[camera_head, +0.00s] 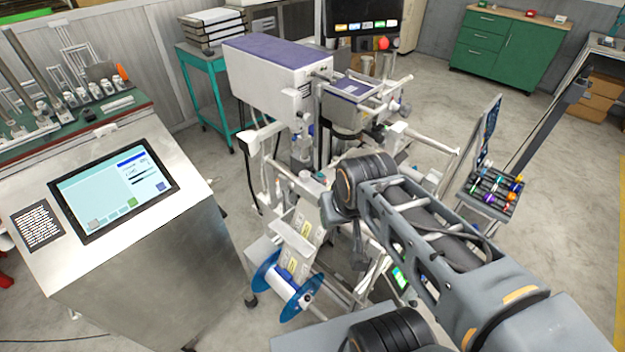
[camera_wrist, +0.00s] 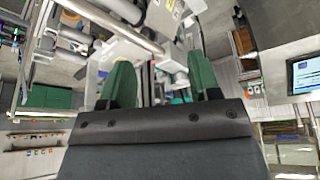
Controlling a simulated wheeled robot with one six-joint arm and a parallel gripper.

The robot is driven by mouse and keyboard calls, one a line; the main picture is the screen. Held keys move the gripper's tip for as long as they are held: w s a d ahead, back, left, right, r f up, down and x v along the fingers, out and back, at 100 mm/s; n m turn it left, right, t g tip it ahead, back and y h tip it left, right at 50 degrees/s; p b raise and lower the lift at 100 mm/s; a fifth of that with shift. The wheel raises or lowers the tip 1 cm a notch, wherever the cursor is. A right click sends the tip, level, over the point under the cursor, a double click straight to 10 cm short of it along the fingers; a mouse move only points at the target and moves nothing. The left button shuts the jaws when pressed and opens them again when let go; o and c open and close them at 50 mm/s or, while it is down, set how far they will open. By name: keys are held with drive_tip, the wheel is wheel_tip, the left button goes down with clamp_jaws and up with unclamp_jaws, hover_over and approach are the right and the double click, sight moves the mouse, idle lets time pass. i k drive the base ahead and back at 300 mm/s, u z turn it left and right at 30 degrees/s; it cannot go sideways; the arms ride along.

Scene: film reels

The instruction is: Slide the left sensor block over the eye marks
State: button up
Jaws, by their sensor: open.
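In the head view a pale film web (camera_head: 301,238) with yellow labels runs down the labelling machine to a blue-flanged reel (camera_head: 285,287). A labelled strip, probably the same web, shows at the top of the wrist view (camera_wrist: 168,14). I cannot pick out the left sensor block or the eye marks with certainty in either view. My gripper (camera_wrist: 161,82) shows in the wrist view with its two green fingers wide apart and nothing seen held between them. White machine parts and metal rods lie beyond the fingers. My arm hides part of the machine in the head view.
The machine's purple-topped unit (camera_head: 275,58) stands behind the web. A metal console with a touchscreen (camera_head: 116,188) is at the left. A tray of coloured items (camera_head: 495,191) is at the right. Rods and rollers crowd the space around my gripper. Open floor lies at the right.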

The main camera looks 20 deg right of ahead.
sight(311, 190)
drive_tip(key=k, duration=1)
drive_tip(key=z, duration=0.85)
drive_tip(key=i, duration=0.85)
drive_tip(key=u, duration=2.1)
